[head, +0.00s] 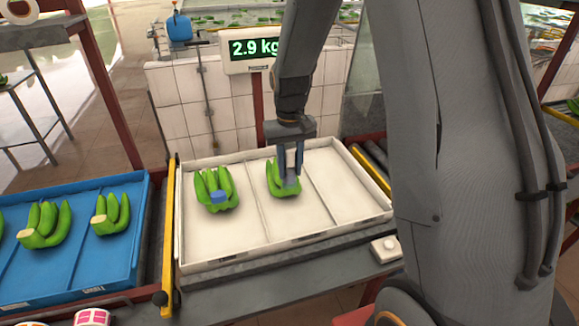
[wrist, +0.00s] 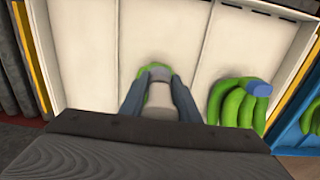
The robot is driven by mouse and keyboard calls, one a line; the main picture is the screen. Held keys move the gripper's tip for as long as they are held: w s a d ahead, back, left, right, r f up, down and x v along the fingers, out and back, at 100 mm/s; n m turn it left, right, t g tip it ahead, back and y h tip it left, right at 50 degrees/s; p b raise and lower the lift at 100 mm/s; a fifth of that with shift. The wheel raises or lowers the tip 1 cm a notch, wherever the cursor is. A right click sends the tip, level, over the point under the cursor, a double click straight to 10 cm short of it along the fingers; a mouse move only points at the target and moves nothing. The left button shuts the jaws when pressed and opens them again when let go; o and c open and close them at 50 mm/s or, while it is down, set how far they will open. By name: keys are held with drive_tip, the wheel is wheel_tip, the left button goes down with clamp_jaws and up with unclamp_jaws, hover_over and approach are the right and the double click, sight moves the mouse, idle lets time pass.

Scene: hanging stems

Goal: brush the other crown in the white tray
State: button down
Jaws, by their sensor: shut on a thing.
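The white tray (head: 330,222) has three compartments. A green banana cluster (head: 226,186) lies in its left one, its crown (head: 218,196) blue. It shows at right in the wrist view (wrist: 232,104). The other cluster (head: 272,178) lies in the middle compartment, under my gripper (head: 291,172). My gripper is shut on a pale grey brush (wrist: 159,100), pointing down at this cluster. The fingers and brush hide its crown, so I cannot tell its colour or whether the brush touches it. The right compartment is empty.
A blue crate (head: 75,262) with more clusters stands at left. A yellow bar (head: 170,235) rises between crate and tray. A scale display (head: 252,48) reading 2.9 kg stands behind the tray. A white button box (head: 386,249) sits at the tray's front right.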

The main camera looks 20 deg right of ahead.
drive_tip(key=shift+a+r, duration=0.1)
drive_tip(key=shift+a, duration=0.5)
drive_tip(key=shift+d, duration=0.15)
drive_tip(key=shift+d+p, duration=0.4)
drive_tip(key=shift+d, duration=0.6)
drive_tip(key=shift+a, duration=0.15)
drive_tip(key=shift+a, duration=1)
